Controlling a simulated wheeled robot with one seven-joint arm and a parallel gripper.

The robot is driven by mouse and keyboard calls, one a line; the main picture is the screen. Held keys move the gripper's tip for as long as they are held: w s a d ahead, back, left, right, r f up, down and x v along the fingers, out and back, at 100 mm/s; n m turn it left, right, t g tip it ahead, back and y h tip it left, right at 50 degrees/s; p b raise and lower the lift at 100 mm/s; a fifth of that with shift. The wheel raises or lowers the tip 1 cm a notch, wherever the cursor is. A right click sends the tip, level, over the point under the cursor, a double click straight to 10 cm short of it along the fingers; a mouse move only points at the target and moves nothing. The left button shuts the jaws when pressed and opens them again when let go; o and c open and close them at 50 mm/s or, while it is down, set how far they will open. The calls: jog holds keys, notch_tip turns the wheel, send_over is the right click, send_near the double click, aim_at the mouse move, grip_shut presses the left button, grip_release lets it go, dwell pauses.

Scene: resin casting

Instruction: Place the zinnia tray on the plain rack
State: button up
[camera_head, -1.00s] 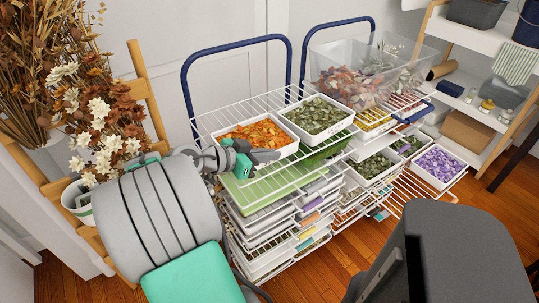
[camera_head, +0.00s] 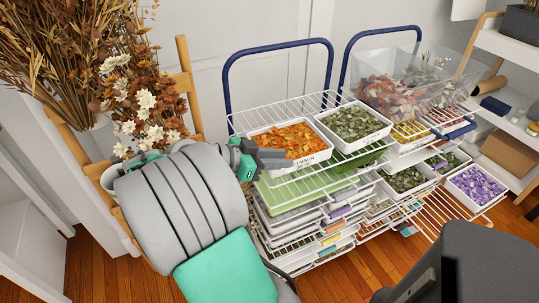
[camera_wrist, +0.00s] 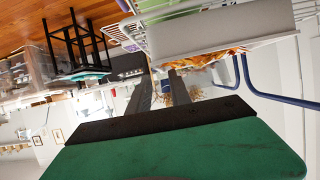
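A white tray of orange petals (camera_head: 314,158) sits on the top wire shelf of the left rack (camera_head: 243,122). Dark lettering on its front is too small to read surely, so I cannot confirm it is the zinnia tray. My gripper (camera_head: 278,158) is at the tray's front left corner, its fingers overlapping the corner in the picture. In the wrist view my gripper (camera_wrist: 160,88) has its two fingers apart with nothing between them. The tray's white wall (camera_wrist: 215,35) shows just beyond them. Which rack is the plain one, I cannot tell.
A white tray of green leaves (camera_head: 354,125) stands close on the right of the orange one. A second blue-handled rack (camera_head: 440,215) holds a purple-petal tray (camera_head: 477,187) and clear bins (camera_head: 400,85). Dried flowers on a wooden stand (camera_head: 188,85) are close on the left.

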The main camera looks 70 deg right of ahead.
jog(key=p+v, duration=0.3)
jog(key=v, duration=0.1)
jog(key=shift+s+d+r+p, duration=0.1)
jog(key=shift+d+r+p, duration=0.05)
jog(key=shift+r+p, duration=0.2)
jog(key=shift+a+f, duration=0.1)
jog(key=shift+a, duration=0.1)
jog(key=w+a+f+n+t+y, duration=0.5)
jog(key=w+a+n+t, duration=0.4)
jog(key=w+a+n, duration=0.5)
jog(key=w+a+n+t+y, duration=0.1)
jog(key=a+n+y, duration=0.1)
jog(key=a+n, duration=0.4)
jog(key=w+a+n+t+y, duration=0.1)
jog(key=a+n+y, duration=0.2)
jog(key=a, duration=1.2)
jog(key=n, duration=0.3)
jog(key=shift+w+a+r+n+t, duration=0.25)
jog(key=shift+a+r+n+t, duration=0.05)
jog(key=shift+r, duration=0.05)
